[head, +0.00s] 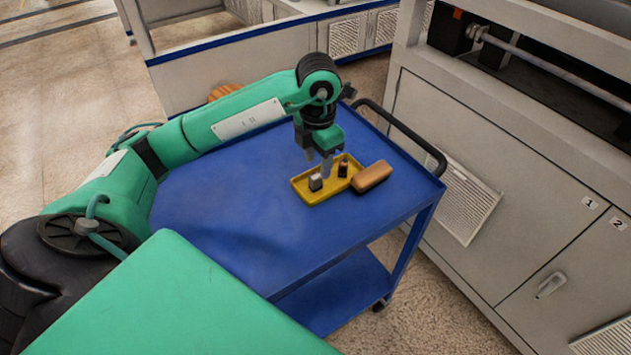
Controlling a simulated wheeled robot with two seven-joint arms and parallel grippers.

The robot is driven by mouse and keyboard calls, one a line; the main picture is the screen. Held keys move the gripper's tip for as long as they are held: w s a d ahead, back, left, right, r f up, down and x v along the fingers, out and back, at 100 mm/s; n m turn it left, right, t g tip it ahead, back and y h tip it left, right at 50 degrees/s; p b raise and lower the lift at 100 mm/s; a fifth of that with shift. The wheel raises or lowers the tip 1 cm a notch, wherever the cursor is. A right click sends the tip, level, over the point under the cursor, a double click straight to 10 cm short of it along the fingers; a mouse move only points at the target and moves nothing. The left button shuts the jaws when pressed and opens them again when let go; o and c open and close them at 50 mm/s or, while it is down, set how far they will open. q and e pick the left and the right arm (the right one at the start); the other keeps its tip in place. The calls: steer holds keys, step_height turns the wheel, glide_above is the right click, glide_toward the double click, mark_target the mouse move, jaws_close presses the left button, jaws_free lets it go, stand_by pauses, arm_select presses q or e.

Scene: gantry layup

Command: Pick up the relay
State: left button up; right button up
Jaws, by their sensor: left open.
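A shallow yellow tray (312,199) lies on the blue cart top. Two small upright parts stand in it: a dark block with a pale face (316,183) at the left and a dark brown block (343,168) at the right. I cannot tell for sure which one is the relay. My left gripper (319,160) points down over the tray with its fingers apart and nothing visible between them. The fingers are above and between the two parts, partly in front of the tray's back. My right gripper is out of view.
An orange-brown block (373,176) sits against the tray's right side. The blue cart top (235,215) is clear at left and front. A black handle (410,138) edges its far right. Grey cabinets (470,150) stand close at the right.

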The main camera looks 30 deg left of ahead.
mark_target(315, 176)
arm_select(q)
steer(key=shift+s+a+f, duration=0.1)
steer(key=shift+f, duration=1.35)
steer(key=shift+a+f, duration=0.1)
steer(key=shift+f, duration=1.3)
jaws_close()
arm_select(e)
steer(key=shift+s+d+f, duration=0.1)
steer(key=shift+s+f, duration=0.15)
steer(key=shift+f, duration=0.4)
